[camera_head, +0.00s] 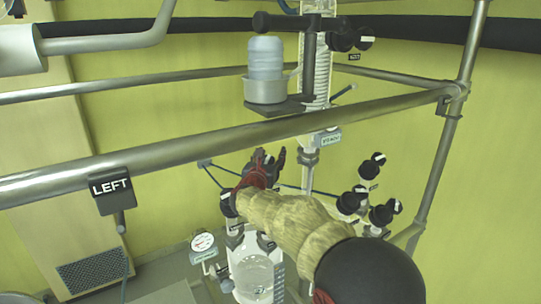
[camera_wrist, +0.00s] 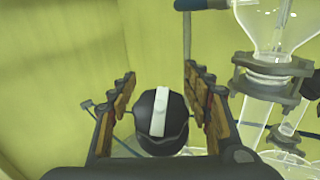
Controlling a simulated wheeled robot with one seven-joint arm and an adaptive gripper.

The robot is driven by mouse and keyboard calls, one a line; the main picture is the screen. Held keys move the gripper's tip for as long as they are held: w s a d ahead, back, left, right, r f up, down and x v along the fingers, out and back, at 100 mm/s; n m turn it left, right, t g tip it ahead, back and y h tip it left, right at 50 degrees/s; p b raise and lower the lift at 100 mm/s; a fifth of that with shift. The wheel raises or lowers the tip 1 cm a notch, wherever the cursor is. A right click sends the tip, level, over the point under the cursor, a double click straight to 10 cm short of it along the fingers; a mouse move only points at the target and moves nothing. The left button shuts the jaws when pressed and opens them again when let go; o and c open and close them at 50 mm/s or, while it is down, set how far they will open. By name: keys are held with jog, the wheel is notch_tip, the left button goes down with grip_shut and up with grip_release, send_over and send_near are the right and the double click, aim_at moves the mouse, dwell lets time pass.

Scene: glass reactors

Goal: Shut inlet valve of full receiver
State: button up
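In the wrist view, a round black valve knob (camera_wrist: 162,122) with a white stripe lies between the two fingers of my gripper (camera_wrist: 160,100). The fingers are spread, with visible gaps on both sides of the knob. The stripe runs nearly upright in the picture. In the head view, my gripper (camera_head: 266,166) is above a clear glass receiver (camera_head: 256,272), partly hidden by my arm. Its liquid level is hard to tell. A black knob (camera_head: 229,204) shows left of my gripper. I cannot tell whether it is the knob between the fingers.
A metal rail (camera_head: 200,156) with a LEFT sign (camera_head: 111,190) crosses in front. A holder with a bottle (camera_head: 266,62) stands above. Several black knobs, one here (camera_head: 382,214), are at right. A gauge (camera_head: 203,242) is lower left. Glassware (camera_wrist: 268,70) stands close right of the fingers.

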jog(key=c, duration=1)
jog(key=shift+c, duration=0.8)
